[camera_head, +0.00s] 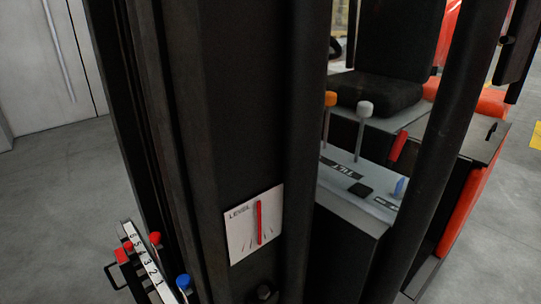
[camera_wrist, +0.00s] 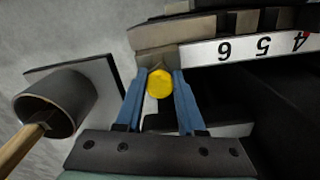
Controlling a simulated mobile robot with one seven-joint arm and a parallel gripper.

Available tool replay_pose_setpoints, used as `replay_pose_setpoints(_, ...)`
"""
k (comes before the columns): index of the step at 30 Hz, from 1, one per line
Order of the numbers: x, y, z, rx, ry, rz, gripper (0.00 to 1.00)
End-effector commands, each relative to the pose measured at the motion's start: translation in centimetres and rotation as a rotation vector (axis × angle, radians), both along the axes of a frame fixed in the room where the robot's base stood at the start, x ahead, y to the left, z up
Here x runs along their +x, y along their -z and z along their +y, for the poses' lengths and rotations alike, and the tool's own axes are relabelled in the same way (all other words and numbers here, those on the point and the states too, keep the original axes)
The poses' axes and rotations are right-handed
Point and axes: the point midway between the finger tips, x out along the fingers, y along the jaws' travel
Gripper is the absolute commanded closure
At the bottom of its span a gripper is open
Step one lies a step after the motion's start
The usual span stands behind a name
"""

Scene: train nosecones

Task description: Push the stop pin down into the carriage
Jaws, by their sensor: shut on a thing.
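A round yellow head (camera_wrist: 159,84), which looks like the stop pin's top, is between the two blue fingers of my gripper (camera_wrist: 161,73) in the wrist view. The fingers are shut on it from both sides. The pin's shaft is hidden, so I cannot tell how deep it sits. A brownish-grey block (camera_wrist: 160,36), possibly part of the carriage, lies just beyond the fingertips. A white number strip (camera_wrist: 240,48) runs right from it, its 6, 5 and 4 upside down. My gripper does not show in the head view.
In the wrist view, a dark cylinder (camera_wrist: 55,103) with a wooden handle is by a flat plate at left. In the head view, a number strip (camera_head: 148,262) with red and blue knobs is at lower left. Dark posts and a LEVEL gauge (camera_head: 254,224) stand beside it. Levers and a seat are behind.

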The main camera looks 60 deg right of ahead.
Motion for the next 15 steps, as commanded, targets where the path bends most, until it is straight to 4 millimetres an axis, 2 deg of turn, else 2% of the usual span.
replay_pose_setpoints(1, 0.02, -0.02, -0.01, 0.0, 0.0, 0.0, 0.58)
replay_pose_setpoints(6, 0.02, -0.02, -0.01, 0.0, 0.0, 0.0, 0.28)
replay_pose_setpoints(15, 0.0, -0.1, 0.0, 0.0, 0.0, 0.0, 0.27)
